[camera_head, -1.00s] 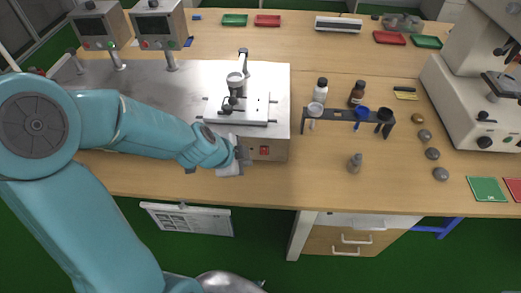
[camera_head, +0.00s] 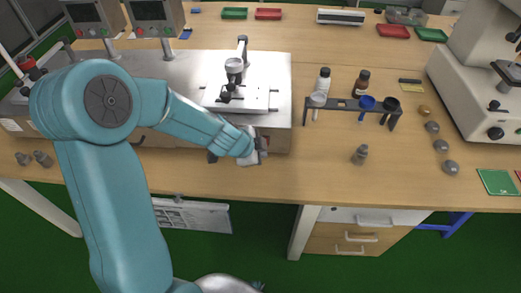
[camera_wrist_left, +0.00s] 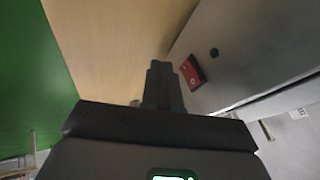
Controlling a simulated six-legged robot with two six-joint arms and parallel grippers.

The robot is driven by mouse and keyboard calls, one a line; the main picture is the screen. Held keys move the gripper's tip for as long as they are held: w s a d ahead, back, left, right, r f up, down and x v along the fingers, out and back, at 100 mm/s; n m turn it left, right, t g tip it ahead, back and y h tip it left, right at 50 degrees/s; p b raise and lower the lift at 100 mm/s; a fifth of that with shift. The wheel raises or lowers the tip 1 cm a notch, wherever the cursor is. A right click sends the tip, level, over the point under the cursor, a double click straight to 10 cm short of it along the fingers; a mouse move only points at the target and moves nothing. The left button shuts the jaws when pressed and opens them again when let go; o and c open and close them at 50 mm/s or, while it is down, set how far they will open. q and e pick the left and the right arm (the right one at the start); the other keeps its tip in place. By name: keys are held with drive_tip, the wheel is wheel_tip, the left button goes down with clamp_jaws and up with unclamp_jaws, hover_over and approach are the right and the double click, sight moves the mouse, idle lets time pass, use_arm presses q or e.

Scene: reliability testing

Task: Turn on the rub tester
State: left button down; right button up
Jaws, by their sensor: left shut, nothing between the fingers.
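The rub tester (camera_head: 275,115) is a wide grey metal machine on the wooden bench, with a white plate and a small clamp holding a round cup on top. Its red switch (camera_wrist_left: 192,72) shows on the grey front face in the left wrist view; in the head view my gripper hides it. My left gripper (camera_head: 262,150) is at the machine's front right, in front of the switch. In the left wrist view my left gripper (camera_wrist_left: 162,68) is shut and empty, its tips just left of the switch. I cannot tell whether they touch it. My right gripper is not in view.
A dark rack (camera_head: 352,106) with cups stands right of the machine, with two bottles behind it. A white instrument (camera_head: 470,100) stands at the right.

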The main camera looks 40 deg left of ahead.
use_arm(q)
drive_tip(key=shift+w+a+r+p, duration=0.15)
drive_tip(key=shift+w+a+p, duration=0.25)
drive_tip(key=shift+w, duration=0.3)
drive_tip(key=shift+w+a, duration=0.2)
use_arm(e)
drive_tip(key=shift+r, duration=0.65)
use_arm(q)
drive_tip(key=shift+w+f+b, duration=0.15)
drive_tip(key=shift+f+b, duration=0.4)
drive_tip(key=shift+b, duration=0.6)
drive_tip(key=shift+a+r, duration=0.1)
drive_tip(key=shift+r, duration=0.2)
drive_tip(key=shift+r+p, duration=0.9)
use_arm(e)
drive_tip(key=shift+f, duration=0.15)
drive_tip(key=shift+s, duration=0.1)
